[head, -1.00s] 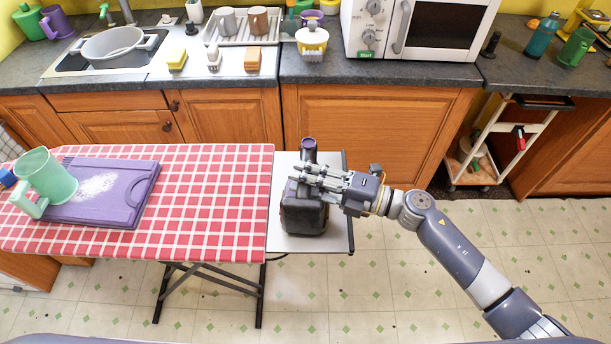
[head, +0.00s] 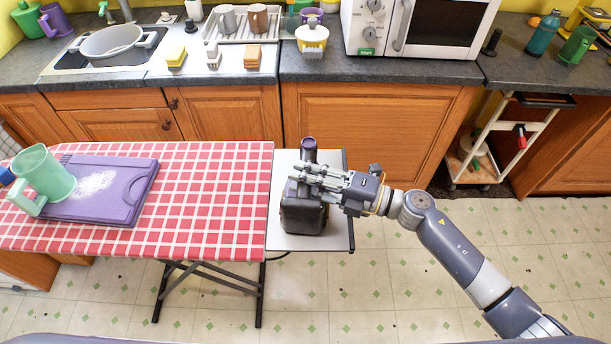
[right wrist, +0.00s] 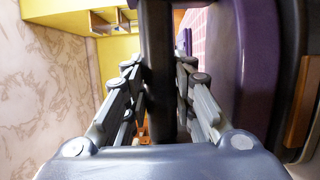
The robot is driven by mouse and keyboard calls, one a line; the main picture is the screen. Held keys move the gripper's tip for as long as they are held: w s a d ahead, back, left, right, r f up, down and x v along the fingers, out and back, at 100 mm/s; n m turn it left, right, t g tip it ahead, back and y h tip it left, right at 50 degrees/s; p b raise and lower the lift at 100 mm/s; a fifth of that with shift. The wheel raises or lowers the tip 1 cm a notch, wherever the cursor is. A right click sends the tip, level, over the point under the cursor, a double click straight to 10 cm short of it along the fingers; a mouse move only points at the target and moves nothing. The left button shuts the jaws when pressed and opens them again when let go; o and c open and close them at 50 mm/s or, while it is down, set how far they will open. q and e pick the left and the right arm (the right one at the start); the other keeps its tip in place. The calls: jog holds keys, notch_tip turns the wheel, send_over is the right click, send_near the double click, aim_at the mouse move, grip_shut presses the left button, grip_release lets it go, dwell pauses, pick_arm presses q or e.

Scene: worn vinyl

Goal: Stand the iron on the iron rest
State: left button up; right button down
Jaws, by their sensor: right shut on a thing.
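The iron (head: 303,215) has a dark body and a purple end. It is at the grey-white iron rest (head: 334,238) at the right end of the ironing board. My right gripper (head: 305,179) reaches in from the right and is shut on the iron's handle. In the right wrist view the dark handle (right wrist: 158,70) runs between the two fingers, with the purple body (right wrist: 228,80) close on the right. The fingers hide part of the iron, and I cannot tell whether its base touches the rest. My left gripper is not in view.
The red-checked ironing board (head: 205,215) carries a purple cutting board (head: 130,200) with white powder and a green mug (head: 45,174). Behind stands a counter with a sink (head: 112,45), a dish rack and a microwave (head: 415,25). A white trolley (head: 490,150) stands at the right.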

dwell(0.4)
jog(key=c, duration=1.3)
grip_release()
jog(key=shift+s, duration=0.1)
jog(key=shift+f, duration=0.3)
jog(key=shift+r, duration=0.1)
jog(key=shift+d, duration=0.15)
jog(key=shift+b+v, duration=0.45)
jog(key=shift+v, duration=3.45)
